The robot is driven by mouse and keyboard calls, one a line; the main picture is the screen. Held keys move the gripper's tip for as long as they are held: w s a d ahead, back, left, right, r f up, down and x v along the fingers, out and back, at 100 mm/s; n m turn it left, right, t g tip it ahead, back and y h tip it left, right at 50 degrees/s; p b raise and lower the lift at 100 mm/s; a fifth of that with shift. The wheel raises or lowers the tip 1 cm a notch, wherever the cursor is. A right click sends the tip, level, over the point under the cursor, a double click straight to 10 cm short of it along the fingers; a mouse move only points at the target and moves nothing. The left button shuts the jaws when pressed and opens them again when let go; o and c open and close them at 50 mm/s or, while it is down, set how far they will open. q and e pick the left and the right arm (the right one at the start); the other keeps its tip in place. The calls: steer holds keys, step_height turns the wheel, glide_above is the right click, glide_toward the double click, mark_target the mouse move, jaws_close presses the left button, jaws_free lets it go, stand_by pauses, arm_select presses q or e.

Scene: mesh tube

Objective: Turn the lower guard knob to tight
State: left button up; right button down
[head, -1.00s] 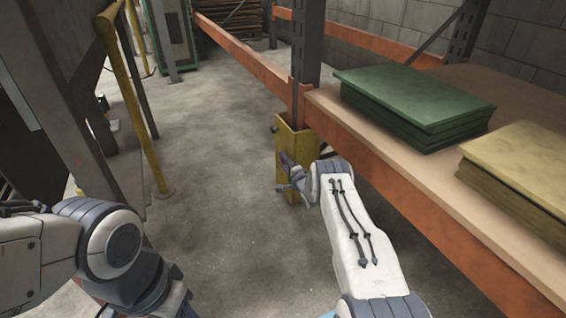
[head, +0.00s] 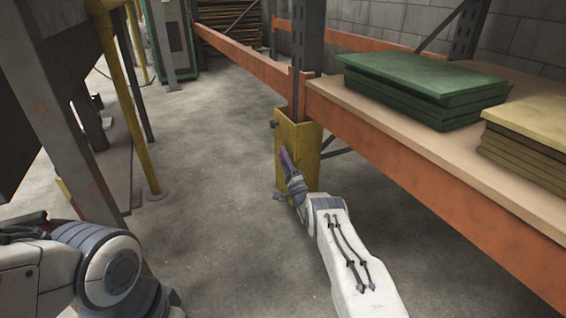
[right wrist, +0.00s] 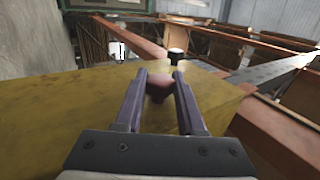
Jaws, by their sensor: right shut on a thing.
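The yellow guard (head: 302,135) wraps the foot of the dark rack upright. My right gripper (head: 285,156) is at the guard's left face, its purple fingers pointing up and away. In the right wrist view, the fingers are shut on a dark reddish knob (right wrist: 160,84), which I take as the lower guard knob; in the head view the fingers hide it. A second, dark knob (right wrist: 177,56) stands farther along the yellow face; it also shows near the guard's top left in the head view (head: 275,124). No tightness mark is readable. My left gripper is out of view.
An orange rack beam (head: 410,165) and shelf with green panels (head: 425,85) and yellow panels (head: 530,135) lie right of my right arm. A yellow post (head: 135,110) stands at left. The grey floor (head: 210,190) between is clear.

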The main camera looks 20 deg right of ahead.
steer(key=shift+d, duration=0.1)
stand_by(0.4)
steer(key=c, duration=0.5)
jaws_free()
steer(key=shift+s+f+p, duration=0.1)
steer(key=shift+s+p, duration=0.15)
steer(key=shift+p, duration=0.05)
steer(key=p+v, duration=0.5)
steer(key=v, duration=0.5)
steer(key=shift+f, duration=0.15)
steer(key=shift+w, duration=0.15)
